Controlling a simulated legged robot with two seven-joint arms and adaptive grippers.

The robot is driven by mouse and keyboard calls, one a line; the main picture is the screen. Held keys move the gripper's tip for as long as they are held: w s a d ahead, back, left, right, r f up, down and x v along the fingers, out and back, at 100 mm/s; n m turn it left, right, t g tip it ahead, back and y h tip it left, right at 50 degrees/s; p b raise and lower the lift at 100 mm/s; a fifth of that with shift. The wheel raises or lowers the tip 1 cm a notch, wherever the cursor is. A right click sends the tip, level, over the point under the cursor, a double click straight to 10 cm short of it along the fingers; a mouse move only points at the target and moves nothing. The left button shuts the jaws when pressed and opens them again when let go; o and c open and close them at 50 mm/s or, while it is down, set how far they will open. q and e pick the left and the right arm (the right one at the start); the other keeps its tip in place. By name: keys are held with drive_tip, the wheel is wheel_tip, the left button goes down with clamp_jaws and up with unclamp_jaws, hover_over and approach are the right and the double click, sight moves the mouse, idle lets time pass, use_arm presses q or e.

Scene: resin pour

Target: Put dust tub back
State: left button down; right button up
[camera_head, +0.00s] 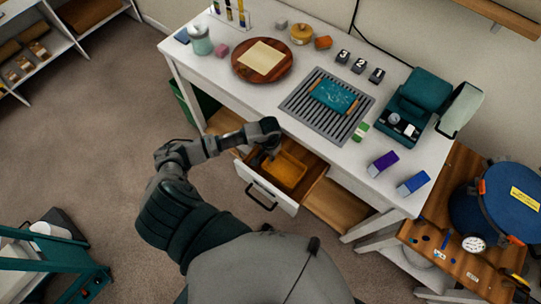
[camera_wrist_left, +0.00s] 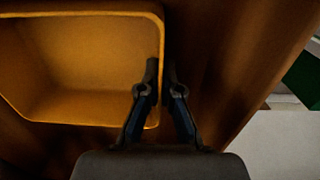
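The dust tub (camera_head: 284,175), an orange-yellow open tub, sits inside the open drawer (camera_head: 268,192) of the white bench. In the left wrist view, the tub (camera_wrist_left: 80,65) fills the upper left and looks empty. My left gripper (camera_head: 270,155) reaches down into the drawer at the tub's far left side. In the left wrist view, the gripper's fingers (camera_wrist_left: 161,75) straddle the tub's side wall, one inside and one outside. They are close together and appear shut on the wall. My right gripper is out of view.
The bench top (camera_head: 225,75) holds a round wooden board (camera_head: 240,70), a grey slatted rack (camera_head: 300,103) and a teal device (camera_head: 415,100). A wooden side table (camera_head: 440,235) stands at the right. Open floor lies left of the drawer.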

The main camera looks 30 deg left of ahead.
use_arm(q)
drive_tip(key=shift+a, duration=0.15)
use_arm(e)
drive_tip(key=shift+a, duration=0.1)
use_arm(q)
drive_tip(key=c, duration=1.3)
unclamp_jaws()
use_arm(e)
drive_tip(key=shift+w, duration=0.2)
use_arm(q)
drive_tip(key=shift+r, duration=0.1)
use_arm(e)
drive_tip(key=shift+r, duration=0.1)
use_arm(q)
wheel_tip(320, 180, up, 12)
drive_tip(key=shift+w, duration=0.1)
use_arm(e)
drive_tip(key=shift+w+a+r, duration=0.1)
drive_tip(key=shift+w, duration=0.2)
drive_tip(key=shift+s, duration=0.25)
